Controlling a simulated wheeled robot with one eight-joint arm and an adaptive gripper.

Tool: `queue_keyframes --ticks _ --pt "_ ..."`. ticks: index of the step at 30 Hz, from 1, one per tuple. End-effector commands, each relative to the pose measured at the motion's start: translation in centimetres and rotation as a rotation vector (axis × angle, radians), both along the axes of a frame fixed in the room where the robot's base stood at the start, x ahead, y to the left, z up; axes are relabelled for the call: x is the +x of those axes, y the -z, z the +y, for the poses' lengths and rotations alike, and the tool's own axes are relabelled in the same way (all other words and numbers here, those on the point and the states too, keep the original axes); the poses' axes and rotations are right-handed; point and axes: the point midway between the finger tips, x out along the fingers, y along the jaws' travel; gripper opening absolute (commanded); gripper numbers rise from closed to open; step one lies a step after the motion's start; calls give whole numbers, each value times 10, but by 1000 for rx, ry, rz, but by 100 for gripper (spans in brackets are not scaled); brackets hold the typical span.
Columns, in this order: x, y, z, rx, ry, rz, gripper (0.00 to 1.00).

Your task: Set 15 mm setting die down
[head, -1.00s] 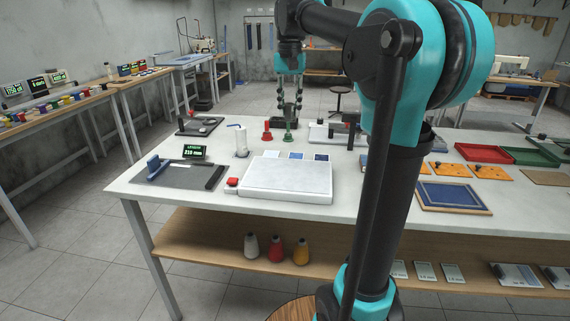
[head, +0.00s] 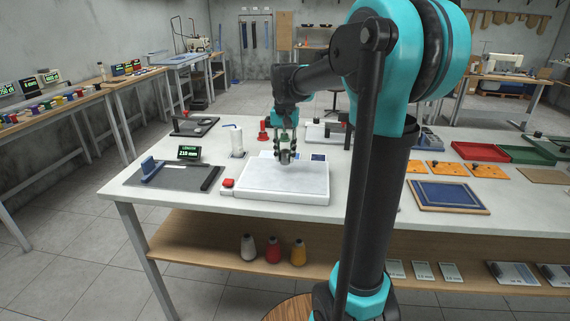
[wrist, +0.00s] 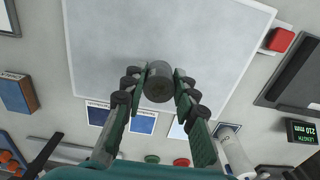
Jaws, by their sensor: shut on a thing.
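My gripper (head: 285,156) is shut on a short dark grey cylinder, the setting die (wrist: 158,83). In the wrist view the two fingers press on its sides, and its round end faces the camera. In the head view the gripper points down over the far part of the pale slab (head: 265,184). The slab also fills the top of the wrist view (wrist: 205,40). Whether the die touches the slab I cannot tell. A size mark on the die is not legible.
A red button (head: 227,183) sits at the slab's left front. Sample cards (wrist: 143,122) lie along its far edge. A white cylinder (head: 236,140) and a red-topped die stand (head: 263,132) are behind. A length display (head: 188,154) reads about 210 mm. The slab's front is clear.

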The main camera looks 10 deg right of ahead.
Motion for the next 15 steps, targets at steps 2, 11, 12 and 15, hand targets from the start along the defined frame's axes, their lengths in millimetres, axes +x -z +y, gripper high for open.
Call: queue_keyframes --ticks 2,11,12,15 --pt "0 8 0 0 0 0 0" --pt "0 38 0 0 0 0 0" --pt "0 38 0 0 0 0 0" --pt "0 38 0 0 0 0 0"
